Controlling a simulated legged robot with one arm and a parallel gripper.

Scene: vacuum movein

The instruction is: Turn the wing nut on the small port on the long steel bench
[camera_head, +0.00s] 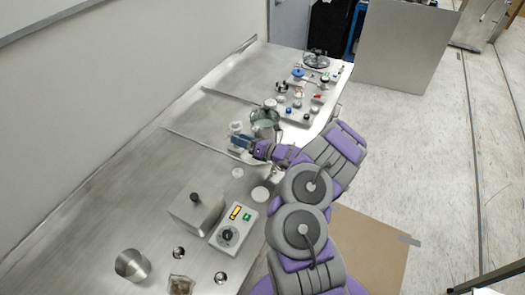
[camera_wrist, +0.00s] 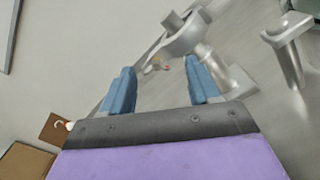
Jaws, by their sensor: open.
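The long steel bench (camera_head: 140,205) runs along the wall in the head view. My gripper (camera_head: 238,142) is over its middle, beside a small pale round fitting (camera_head: 236,127) that may be the small port. In the wrist view my gripper (camera_wrist: 160,68) is open, with two blue fingers and nothing between them. A silver metal fitting (camera_wrist: 187,38) with a protruding upper knob or wing and a stem lies just beyond the right fingertip. It looks like the port's clamp and wing nut; I cannot tell whether the finger touches it.
A round metal vessel (camera_head: 264,118) stands right behind my gripper. A panel of knobs and valves (camera_head: 300,100) fills the far end. A metal box (camera_head: 196,212), a control box (camera_head: 233,228) and a steel cup (camera_head: 132,265) stand nearer. Another silver post (camera_wrist: 287,50) is at right in the wrist view.

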